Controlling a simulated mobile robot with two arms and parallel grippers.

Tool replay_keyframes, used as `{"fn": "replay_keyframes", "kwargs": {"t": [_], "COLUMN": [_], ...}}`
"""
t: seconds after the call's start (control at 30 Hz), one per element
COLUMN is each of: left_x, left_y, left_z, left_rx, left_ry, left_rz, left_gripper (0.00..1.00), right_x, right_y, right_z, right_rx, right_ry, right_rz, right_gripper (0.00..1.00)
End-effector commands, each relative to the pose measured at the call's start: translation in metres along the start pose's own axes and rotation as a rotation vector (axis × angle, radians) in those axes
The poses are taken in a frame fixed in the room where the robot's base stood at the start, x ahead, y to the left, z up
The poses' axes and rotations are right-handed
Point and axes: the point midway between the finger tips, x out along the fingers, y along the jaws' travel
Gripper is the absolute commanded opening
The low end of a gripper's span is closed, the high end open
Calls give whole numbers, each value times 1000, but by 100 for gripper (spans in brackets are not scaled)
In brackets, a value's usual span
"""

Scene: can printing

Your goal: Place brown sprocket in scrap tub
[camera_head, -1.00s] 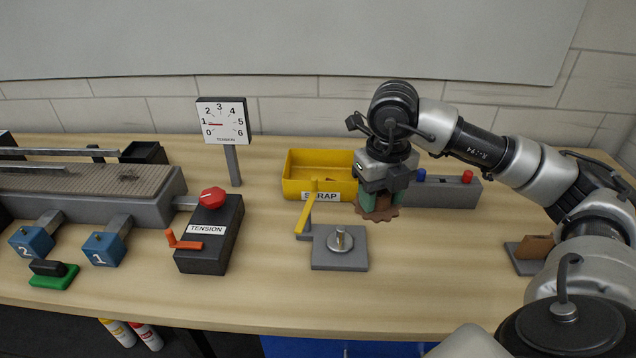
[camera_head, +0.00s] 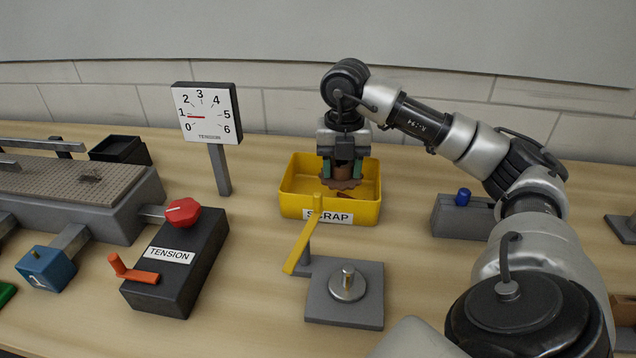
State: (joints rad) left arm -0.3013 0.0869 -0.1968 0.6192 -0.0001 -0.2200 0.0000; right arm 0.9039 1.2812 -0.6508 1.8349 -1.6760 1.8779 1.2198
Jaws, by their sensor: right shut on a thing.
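The yellow scrap tub (camera_head: 362,210), labelled SCRAP, stands on the bench in the middle of the head view. My right gripper (camera_head: 342,174) points down over the tub opening, its green-padded fingers shut on the brown sprocket (camera_head: 341,184). The toothed lower edge of the sprocket shows between and below the fingers, within the outline of the tub. I cannot tell exactly how far it is above the tub floor. A small brown patch shows by the sprocket, too unclear to name. My left gripper is not in view.
A grey plate with a metal post (camera_head: 347,283) and a yellow lever (camera_head: 302,246) stand just in front of the tub. The black tension box (camera_head: 178,262) and dial gauge (camera_head: 207,113) are to the left. A grey block with a blue button (camera_head: 463,198) is right.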

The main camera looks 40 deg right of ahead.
Motion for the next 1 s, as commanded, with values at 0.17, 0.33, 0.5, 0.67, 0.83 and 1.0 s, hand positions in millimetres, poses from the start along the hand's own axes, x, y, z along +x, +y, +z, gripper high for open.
{"fn": "replay_keyframes", "kwargs": {"t": [0.17,0.33,0.5,0.67,0.83,1.0], "left_x": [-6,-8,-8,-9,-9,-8], "left_y": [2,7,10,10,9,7], "left_z": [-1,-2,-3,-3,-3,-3], "left_rx": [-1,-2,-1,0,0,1], "left_ry": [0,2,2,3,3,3], "left_rz": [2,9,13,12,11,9], "left_gripper": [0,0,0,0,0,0], "right_x": [21,31,44,68,74,75], "right_y": [32,46,46,46,46,46], "right_z": [20,30,30,30,30,30], "right_rx": [-1,0,0,-1,-1,-1], "right_ry": [2,-1,1,1,-2,-1], "right_rz": [1,1,-4,-4,0,-1], "right_gripper": [20,20,20,20,20,20]}}
